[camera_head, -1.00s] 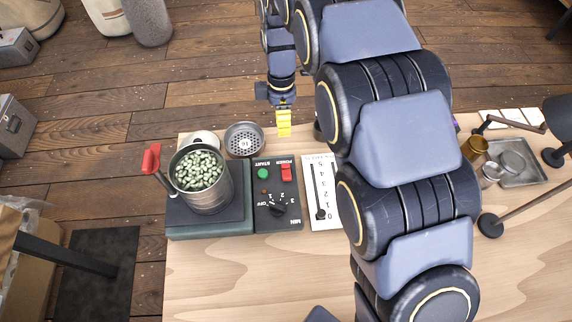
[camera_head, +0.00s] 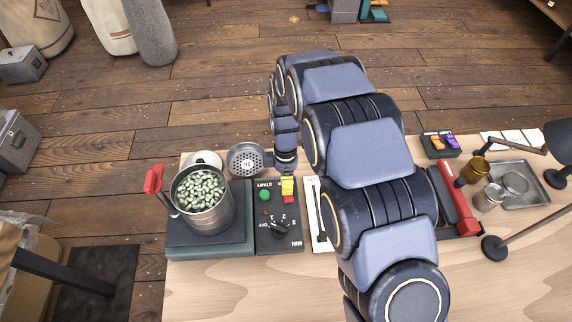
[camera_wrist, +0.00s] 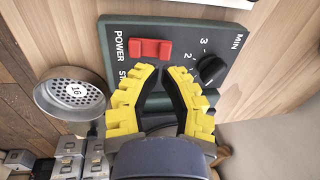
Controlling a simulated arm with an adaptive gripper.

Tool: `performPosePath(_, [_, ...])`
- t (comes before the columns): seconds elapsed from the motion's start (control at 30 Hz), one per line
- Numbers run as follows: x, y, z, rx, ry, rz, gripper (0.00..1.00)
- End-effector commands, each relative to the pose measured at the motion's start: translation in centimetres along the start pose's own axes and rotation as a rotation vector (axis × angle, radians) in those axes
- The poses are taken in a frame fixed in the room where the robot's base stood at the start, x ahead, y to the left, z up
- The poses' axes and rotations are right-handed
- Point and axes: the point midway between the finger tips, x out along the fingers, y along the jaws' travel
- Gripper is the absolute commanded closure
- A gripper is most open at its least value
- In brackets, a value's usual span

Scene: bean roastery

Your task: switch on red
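The red power switch (camera_wrist: 150,48) sits on the dark control panel (camera_wrist: 125,30), by the word POWER, in the wrist view. My gripper (camera_wrist: 162,71) is open and empty, its yellow fingertips just short of the switch with a gap between them. The green START button (camera_head: 265,195) and black dial (camera_head: 279,229) show on the panel.
A pot of green beans (camera_head: 203,222) with a red handle stands left of the panel. A round perforated scoop (camera_head: 247,160) marked 16 lies just left of my gripper. A white scale (camera_head: 315,225) is right of the panel. A metal tray (camera_head: 530,195) lies farther right.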

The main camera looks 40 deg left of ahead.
Motion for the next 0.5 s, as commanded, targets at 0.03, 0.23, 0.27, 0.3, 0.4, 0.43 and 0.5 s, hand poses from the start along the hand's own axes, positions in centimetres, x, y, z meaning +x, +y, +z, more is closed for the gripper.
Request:
performPosePath(0.03, [0.8, -0.1, 0.0, 0.0, 0.0, -0.004, 1.0])
performPosePath(0.23, [2.4, -0.1, 0.0, 0.0, 0.0, -0.001, 1.0])
performPosePath(0.27, [2.5, 0.0, 0.0, 0.0, 0.0, -0.001, 1.0])
performPosePath(0.3, [2.6, 0.0, 0.0, 0.0, 0.0, 0.0, 1.0])
performPosePath(0.4, [2.7, 0.0, 0.0, 0.0, 0.0, 0.001, 1.0])
performPosePath(0.43, [2.7, 0.0, 0.0, 0.0, 0.0, 0.001, 1.0])
performPosePath(0.5, [2.7, 0.0, 0.0, 0.0, 0.0, 0.001, 1.0])
